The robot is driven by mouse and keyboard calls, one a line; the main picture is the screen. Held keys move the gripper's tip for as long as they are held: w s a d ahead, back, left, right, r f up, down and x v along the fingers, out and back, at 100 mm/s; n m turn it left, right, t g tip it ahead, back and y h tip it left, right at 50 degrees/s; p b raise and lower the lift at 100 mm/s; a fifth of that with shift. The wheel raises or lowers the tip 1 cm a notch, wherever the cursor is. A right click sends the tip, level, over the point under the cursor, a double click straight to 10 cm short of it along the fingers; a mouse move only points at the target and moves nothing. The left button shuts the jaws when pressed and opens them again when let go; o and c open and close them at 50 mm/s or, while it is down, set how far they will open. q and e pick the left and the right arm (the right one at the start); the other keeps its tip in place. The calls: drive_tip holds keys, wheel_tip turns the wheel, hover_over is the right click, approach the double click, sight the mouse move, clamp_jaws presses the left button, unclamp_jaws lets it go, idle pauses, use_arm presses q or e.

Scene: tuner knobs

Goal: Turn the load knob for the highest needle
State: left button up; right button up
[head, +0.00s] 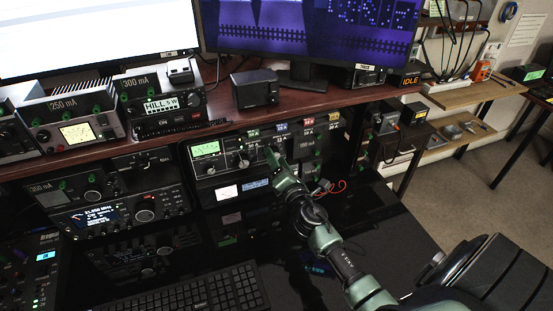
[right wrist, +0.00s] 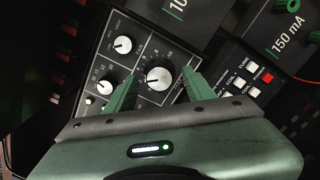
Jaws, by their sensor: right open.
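The tuner panel (head: 226,172) stands under the wooden shelf, with a green-lit needle meter (head: 206,149) at its upper left and knobs below and beside it. My right gripper (head: 277,162) is at the panel's front, right of the meter. In the right wrist view my right gripper (right wrist: 158,82) is open, with a large silver-capped black knob (right wrist: 159,78) between its green fingers. Whether the fingers touch this knob is unclear. Two smaller knobs (right wrist: 122,44) lie to its left. The labels are too small to tell which is the load knob. My left gripper is out of view.
Radios (head: 75,128) with meters stand on the shelf (head: 215,115) at the left. A second radio stack (head: 105,213) is left of the tuner. A keyboard (head: 200,292) lies on the black desk. Orange cable (head: 333,187) is right of my gripper.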

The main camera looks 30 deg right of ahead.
drive_tip(key=shift+w, duration=0.1)
clamp_jaws()
drive_tip(key=shift+m, duration=0.3)
drive_tip(key=m, duration=0.9)
drive_tip(key=shift+m, duration=0.4)
idle(0.3)
unclamp_jaws()
